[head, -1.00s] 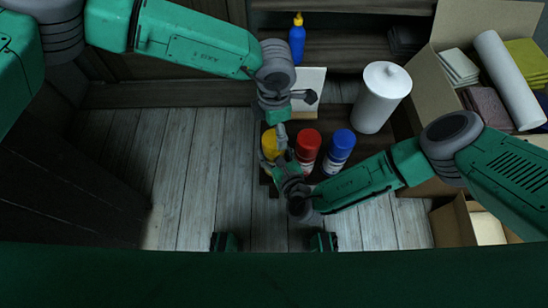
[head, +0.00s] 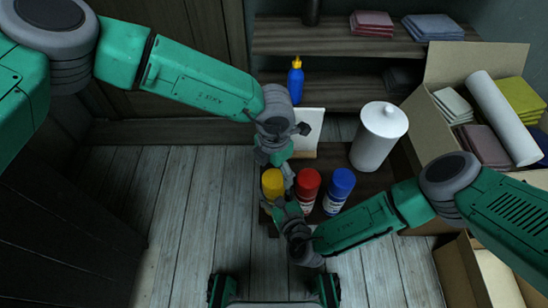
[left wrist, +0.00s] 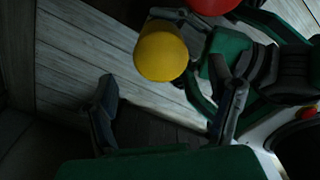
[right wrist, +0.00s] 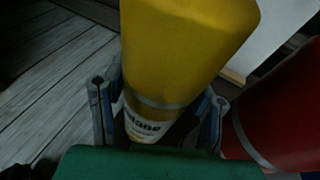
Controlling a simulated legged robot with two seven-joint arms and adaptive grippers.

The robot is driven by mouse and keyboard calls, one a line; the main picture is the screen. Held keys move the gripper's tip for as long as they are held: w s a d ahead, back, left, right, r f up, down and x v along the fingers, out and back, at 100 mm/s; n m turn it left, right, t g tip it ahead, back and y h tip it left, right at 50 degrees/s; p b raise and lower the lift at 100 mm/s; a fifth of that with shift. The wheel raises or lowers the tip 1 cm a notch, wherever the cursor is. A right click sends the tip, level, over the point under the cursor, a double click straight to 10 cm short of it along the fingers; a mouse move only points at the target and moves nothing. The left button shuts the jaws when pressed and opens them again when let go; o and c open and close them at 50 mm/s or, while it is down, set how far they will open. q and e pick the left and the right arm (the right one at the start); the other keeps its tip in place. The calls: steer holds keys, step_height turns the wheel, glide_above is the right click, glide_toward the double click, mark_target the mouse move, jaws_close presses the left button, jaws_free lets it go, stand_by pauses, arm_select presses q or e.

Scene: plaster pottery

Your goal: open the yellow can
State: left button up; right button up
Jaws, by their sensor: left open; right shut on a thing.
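The yellow can (head: 272,183) stands at the left end of a row on a low dark wooden stand. Its yellow top shows in the left wrist view (left wrist: 161,52). In the right wrist view the can (right wrist: 185,50) fills the middle, with a pale label low down. My right gripper (right wrist: 160,112) is shut on its lower body, one finger on each side. My left gripper (head: 285,165) is above and beside the can, partly covering it in the head view. In the left wrist view its fingers (left wrist: 170,112) are wide apart and empty, with the yellow top beyond them.
A red can (head: 308,186) and a blue can (head: 340,188) stand close to the right. A white canister (head: 379,138), a blue bottle (head: 295,80) and a pale board (head: 308,130) are behind. A cardboard box (head: 440,75) is at right. The plank floor (head: 180,200) at left is clear.

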mark_target(274, 178)
arm_select(q)
step_height(274, 178, down, 6)
steer(key=shift+r, duration=0.15)
steer(key=c, duration=1.4)
steer(key=shift+r, duration=0.15)
steer(key=shift+r, duration=1.05)
steer(key=shift+r, duration=0.1)
